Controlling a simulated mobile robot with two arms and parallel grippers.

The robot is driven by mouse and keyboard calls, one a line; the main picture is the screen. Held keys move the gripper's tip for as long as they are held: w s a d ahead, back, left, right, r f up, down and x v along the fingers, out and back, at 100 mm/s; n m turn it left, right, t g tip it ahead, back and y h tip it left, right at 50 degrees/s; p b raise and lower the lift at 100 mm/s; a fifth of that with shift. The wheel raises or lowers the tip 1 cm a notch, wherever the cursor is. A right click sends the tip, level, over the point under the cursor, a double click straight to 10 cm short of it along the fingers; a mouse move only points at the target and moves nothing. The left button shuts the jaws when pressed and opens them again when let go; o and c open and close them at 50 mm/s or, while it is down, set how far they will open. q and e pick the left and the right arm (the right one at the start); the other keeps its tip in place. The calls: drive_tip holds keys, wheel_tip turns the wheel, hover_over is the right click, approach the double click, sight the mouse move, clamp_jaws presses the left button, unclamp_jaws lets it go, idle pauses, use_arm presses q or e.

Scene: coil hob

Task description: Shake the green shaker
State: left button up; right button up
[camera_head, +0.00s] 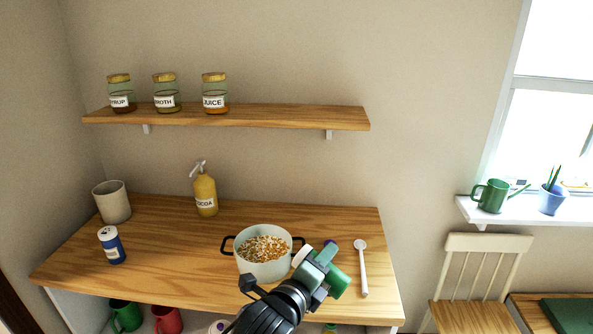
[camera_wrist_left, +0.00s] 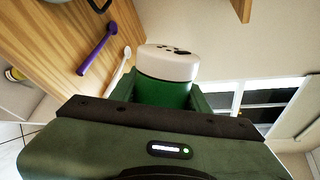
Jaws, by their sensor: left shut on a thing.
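The green shaker (camera_head: 341,283) has a white lid with dark holes, seen close up in the left wrist view (camera_wrist_left: 166,64). My left gripper (camera_head: 318,270) is shut around its green body, one finger on each side. In the head view the shaker is tilted, its white lid toward the upper left and its green end toward the lower right. It is held by the right side of the white pot, near the counter's front. The gripper hides the middle of the shaker. My right gripper is not in view.
The white pot (camera_head: 264,272) with dark handles holds oat-like flakes. A white spoon (camera_head: 363,270) lies to the right, with a purple utensil (camera_wrist_left: 97,48) near it. A blue shaker (camera_head: 112,247), beige cup (camera_head: 112,203) and yellow cocoa bottle (camera_head: 205,193) stand left. The counter's left-middle is clear.

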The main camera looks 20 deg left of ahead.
use_arm(q)
drive_tip(key=w+a+r+m+t+y+p, duration=0.1)
drive_tip(key=w+a+r+m, duration=0.4)
drive_tip(key=w, duration=0.4)
drive_tip(key=w+a+r+m+t+y+p, duration=0.1)
drive_tip(key=w+a+r+m, duration=0.4)
drive_tip(key=w, duration=0.5)
drive_tip(key=shift+r+m+t, duration=0.15)
drive_tip(key=shift+m+t, duration=0.35)
drive_tip(key=shift+m, duration=0.6)
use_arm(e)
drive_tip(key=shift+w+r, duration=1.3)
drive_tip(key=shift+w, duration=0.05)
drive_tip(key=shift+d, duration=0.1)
